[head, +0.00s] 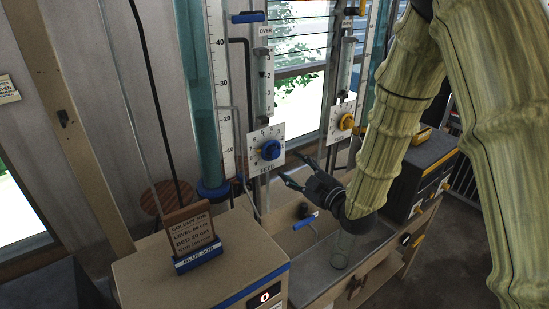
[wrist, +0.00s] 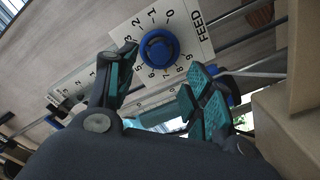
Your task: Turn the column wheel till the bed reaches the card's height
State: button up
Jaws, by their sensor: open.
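The blue wheel (head: 270,149) sits on a white numbered FEED plate beside the tall blue glass column (head: 200,95) and its centimetre scale (head: 222,70). The wheel also shows in the wrist view (wrist: 158,48), just beyond my fingertips. My gripper (head: 287,178) is open and empty, its teal fingers spread below and apart from the wheel in the head view. The brown card (head: 190,228) stands in a blue holder marked BLUE JOB; it has lines for level and bed, but the numbers are too small to read surely. I cannot make out a bed in the column.
A second column with a yellow wheel (head: 346,121) stands to the right. A blue lever (head: 248,17) is above the blue wheel. A grey basin (head: 340,262) with a small blue-handled tap (head: 304,220) lies below my gripper. The wooden cabinet (head: 150,270) is at front left.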

aim_at(276, 153)
jog(key=shift+p+x, duration=0.8)
jog(key=shift+x, duration=3.2)
jog(key=shift+a, duration=0.1)
jog(key=shift+w+a, duration=0.2)
jog(key=shift+w, duration=0.15)
jog(key=shift+w+a+r+b, duration=0.1)
jog(key=shift+r+b, duration=0.1)
jog(key=shift+b, duration=0.15)
jog(key=shift+w+a, duration=0.1)
jog(key=shift+w, duration=0.05)
jog(key=shift+c, duration=0.3)
